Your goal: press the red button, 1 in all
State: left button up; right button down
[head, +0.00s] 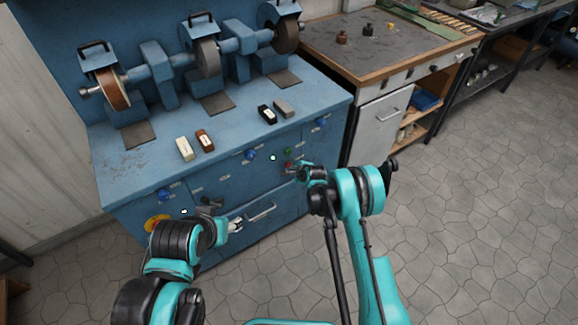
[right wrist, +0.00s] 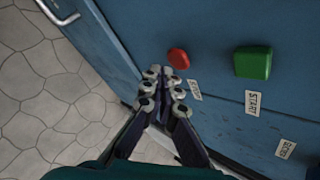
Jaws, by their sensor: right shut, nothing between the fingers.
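The red button (right wrist: 178,58) is a small round knob on the blue cabinet front, just beyond and slightly right of my fingertips in the right wrist view. In the head view the red button (head: 287,165) is a small spot just left of my right gripper (head: 300,168). The right gripper also shows in the right wrist view (right wrist: 161,73), shut and empty; I cannot tell whether it touches the button. My left gripper (head: 238,225) is low in front of the cabinet, near the drawer handle, too small to tell open or shut.
A green button (right wrist: 253,62) sits right of the red one, with paper labels nearby. The blue grinder bench (head: 135,175) carries grinding wheels and small blocks on top. A drawer handle (head: 262,212) sticks out below. A wooden workbench (head: 350,60) stands right. The tiled floor is clear.

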jog(key=shift+w+a, duration=0.1)
jog(key=shift+w, duration=0.05)
dwell(0.6)
jog(key=shift+w+a, duration=0.15)
jog(key=shift+w, duration=0.05)
jog(key=shift+w+a, duration=0.25)
jog(key=shift+w, duration=0.1)
dwell(0.8)
dwell(0.3)
jog(key=shift+s+d, duration=0.5)
jog(key=shift+s, duration=0.2)
jog(key=s+d, duration=0.1)
jog(key=s, duration=0.1)
jog(key=s+d, duration=0.2)
dwell(0.3)
jog(key=shift+r, duration=0.1)
dwell(0.6)
